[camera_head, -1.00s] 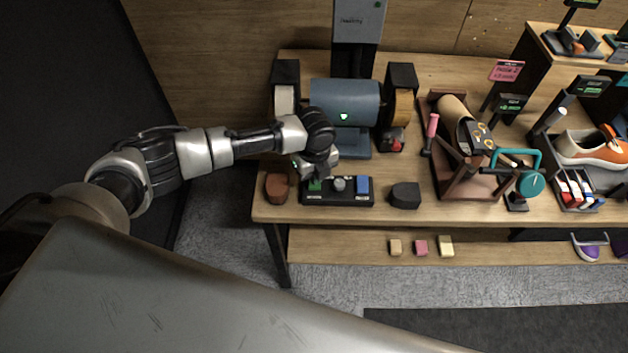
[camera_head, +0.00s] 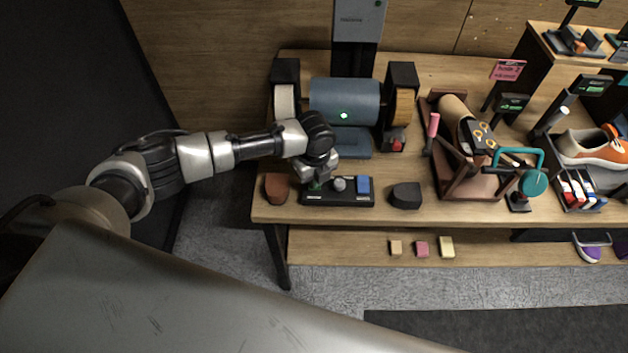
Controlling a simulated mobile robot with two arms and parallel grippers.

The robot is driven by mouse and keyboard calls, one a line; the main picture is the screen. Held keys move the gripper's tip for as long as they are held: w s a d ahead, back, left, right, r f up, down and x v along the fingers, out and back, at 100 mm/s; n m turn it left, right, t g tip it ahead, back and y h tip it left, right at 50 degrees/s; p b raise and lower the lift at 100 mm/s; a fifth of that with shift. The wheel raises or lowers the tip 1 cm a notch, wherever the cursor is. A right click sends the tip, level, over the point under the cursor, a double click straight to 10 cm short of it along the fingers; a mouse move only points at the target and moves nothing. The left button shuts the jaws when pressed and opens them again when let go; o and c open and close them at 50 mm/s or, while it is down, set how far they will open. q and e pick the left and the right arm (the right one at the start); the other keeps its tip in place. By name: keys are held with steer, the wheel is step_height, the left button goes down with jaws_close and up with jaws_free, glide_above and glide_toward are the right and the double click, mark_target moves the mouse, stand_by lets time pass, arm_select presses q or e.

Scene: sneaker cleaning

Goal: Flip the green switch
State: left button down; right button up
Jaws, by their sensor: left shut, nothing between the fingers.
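A black control box (camera_head: 338,198) lies near the front edge of the wooden bench. It carries a green switch (camera_head: 315,186) at its left end, a grey knob (camera_head: 340,184) in the middle and a blue block-like control (camera_head: 363,185) at its right. My left gripper (camera_head: 318,181) is shut with nothing in it and points down at the green switch. Its fingers cover much of the switch, so I cannot tell whether they touch it or which way it is tipped. My right gripper is out of view.
A blue-grey bench machine (camera_head: 345,99) with a lit green light stands behind the box. A brown block (camera_head: 277,188) lies left of the box and a dark block (camera_head: 406,195) right of it. A wooden rack (camera_head: 468,180) stands farther right.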

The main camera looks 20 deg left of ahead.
arm_select(q)
steer(key=shift+f+b, duration=0.3)
steer(key=shift+f, duration=0.2)
steer(key=shift+s+r, duration=0.1)
steer(key=shift+r+p, duration=0.9)
steer(key=shift+p, duration=0.1)
step_height(320, 180, up, 5)
steer(key=p, duration=0.4)
steer(key=shift+p, duration=0.35)
